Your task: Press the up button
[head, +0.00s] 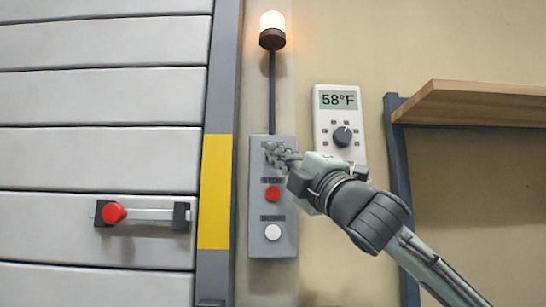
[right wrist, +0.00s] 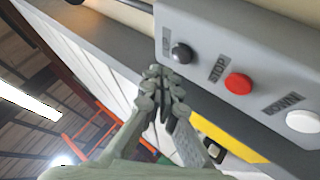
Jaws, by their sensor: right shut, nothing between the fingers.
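The grey control panel (head: 257,215) hangs on the wall with a column of buttons. The up button is hidden behind my right gripper in the head view; in the right wrist view it is the dark round button (right wrist: 182,52) at the panel's end. The red stop button (head: 272,194) and the white down button (head: 272,232) are below it. My right gripper (head: 273,153) is shut and empty, its fingertips over the panel's upper part. In the right wrist view the fingertips (right wrist: 160,78) appear beside the dark button; contact cannot be told. My left gripper is out of view.
A glowing lamp (head: 272,30) stands on a pole above the panel. A wooden shelf (head: 480,105) juts out at right. A panelled door (head: 100,95) with a red-knobbed latch (head: 113,212) is left.

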